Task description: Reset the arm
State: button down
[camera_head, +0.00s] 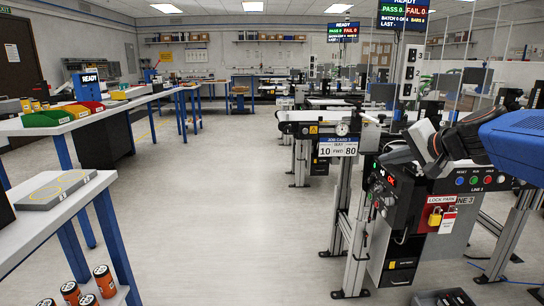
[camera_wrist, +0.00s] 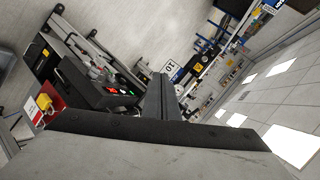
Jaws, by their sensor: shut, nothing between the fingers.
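My gripper (camera_wrist: 160,80) shows in the wrist view with its two dark fingers together and nothing between them. The view from the wrist is tilted, with the conveyor equipment to the left and the ceiling to the right. In the head view my arm's blue and dark parts enter from the right edge, in front of the control box (camera_head: 385,190) of the line 3 conveyor. The dark end of the arm hides part of that conveyor. I cannot tell from the head view how far the arm is from the box.
A yellow padlock (camera_head: 435,216) and red lock tag hang on the line 3 panel. A conveyor with a job card (camera_head: 338,149) stands beyond. White benches with bins (camera_head: 48,118) and a grey plate (camera_head: 57,190) line the left. The floor aisle (camera_head: 230,200) between is clear.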

jog(key=s+a+f+n+g+h, duration=0.1)
jog(key=s+a+f+n+g, duration=0.15)
jog(key=s+f, duration=0.45)
jog(key=s+a+f+n+g, duration=0.2)
jog(key=s+a+f+n, duration=0.15)
jog(key=s+f, duration=0.4)
jog(key=s+d+f+n+g+h, duration=0.1)
jog(key=s+f, duration=0.3)
jog(key=s, duration=0.3)
jog(key=s+d+f+n+g+h, duration=0.1)
jog(key=s+d+f+n+h, duration=0.1)
jog(key=s+f, duration=0.2)
jog(key=s, duration=0.3)
jog(key=shift+s, duration=0.25)
